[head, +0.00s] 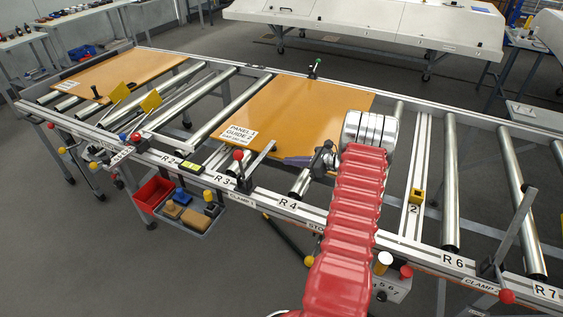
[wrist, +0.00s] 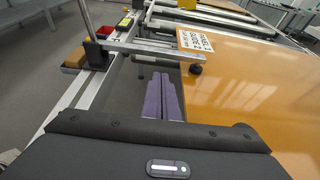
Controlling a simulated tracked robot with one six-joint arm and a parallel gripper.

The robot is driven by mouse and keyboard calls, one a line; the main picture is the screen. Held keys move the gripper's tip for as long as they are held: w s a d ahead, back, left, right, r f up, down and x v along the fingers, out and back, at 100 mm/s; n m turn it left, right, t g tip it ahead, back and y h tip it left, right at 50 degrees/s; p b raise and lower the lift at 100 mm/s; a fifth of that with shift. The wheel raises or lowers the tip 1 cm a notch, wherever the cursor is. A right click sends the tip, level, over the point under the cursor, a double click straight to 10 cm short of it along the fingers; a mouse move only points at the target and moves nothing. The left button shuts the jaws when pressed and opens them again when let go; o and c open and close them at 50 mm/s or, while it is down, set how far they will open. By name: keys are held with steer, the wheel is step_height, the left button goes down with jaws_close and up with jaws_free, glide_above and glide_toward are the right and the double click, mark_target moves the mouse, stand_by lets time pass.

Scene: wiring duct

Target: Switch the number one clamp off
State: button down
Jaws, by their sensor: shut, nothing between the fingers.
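The number one clamp (head: 243,170) stands on the near rail by the CLAMP 1 label (head: 241,199), between the R3 and R4 marks. It has a red ball knob (head: 238,155) and a metal bar reaching toward the panel. In the wrist view the clamp bar (wrist: 150,48) crosses ahead of my gripper, with a black foot (wrist: 195,69) at its end near the orange panel's edge. My gripper (wrist: 163,85) is shut and empty, its purple fingers pointing toward the bar, apart from the knob. In the head view my gripper (head: 297,160) is partly hidden by my red-sleeved arm.
Another clamp with a red knob (head: 507,296) stands at the right. A tray with red and grey bins (head: 198,217) hangs below the near rail.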

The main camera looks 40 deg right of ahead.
steer(key=x, duration=0.9)
steer(key=shift+w, duration=0.25)
steer(key=shift+a+f, duration=0.1)
